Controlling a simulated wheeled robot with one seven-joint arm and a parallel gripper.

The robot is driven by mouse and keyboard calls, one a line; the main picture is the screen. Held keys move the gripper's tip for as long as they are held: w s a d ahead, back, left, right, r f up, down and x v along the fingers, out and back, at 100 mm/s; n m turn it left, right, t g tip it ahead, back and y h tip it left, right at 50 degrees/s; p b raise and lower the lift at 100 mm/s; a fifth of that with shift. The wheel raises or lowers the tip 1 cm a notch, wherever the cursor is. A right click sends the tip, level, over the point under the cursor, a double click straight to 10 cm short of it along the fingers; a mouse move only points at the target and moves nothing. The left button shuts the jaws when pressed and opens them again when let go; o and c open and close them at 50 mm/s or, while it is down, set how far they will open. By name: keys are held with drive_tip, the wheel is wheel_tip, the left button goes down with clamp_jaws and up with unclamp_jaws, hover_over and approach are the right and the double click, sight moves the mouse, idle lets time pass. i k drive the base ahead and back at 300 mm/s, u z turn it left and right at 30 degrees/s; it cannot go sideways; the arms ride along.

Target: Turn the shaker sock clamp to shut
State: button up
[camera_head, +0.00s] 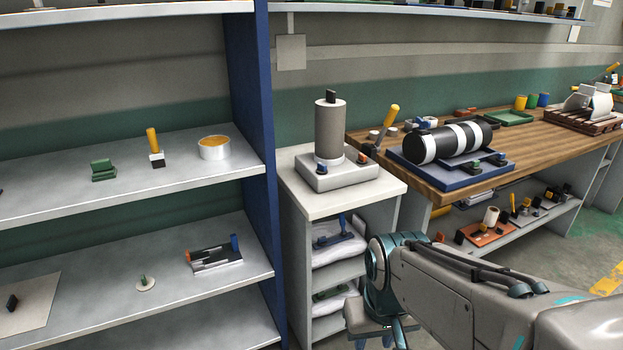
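I cannot tell for certain which part is the shaker sock clamp. A grey upright cylinder (330,130) with a black knob on top stands on a pale base block (343,178) on the white cabinet. Small blue and red-and-black parts sit on that base beside the cylinder. A yellow-handled lever (389,121) leans up to the right just behind it. My gripper (382,341) hangs low in front of the cabinet, below and apart from these parts. Its lower end is cut off by the bottom edge, so its opening is unclear.
A black roll with white bands (450,142) lies on a blue tray (452,178) on the wooden bench (560,138). Shelves (110,205) with small items stand left, ending at a blue upright (255,110). The white cabinet top (318,208) has a clear front strip.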

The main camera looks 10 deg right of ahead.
sight(321, 169)
drive_tip(key=u, duration=0.8)
drive_tip(key=i, duration=1.2)
drive_tip(key=z, duration=0.35)
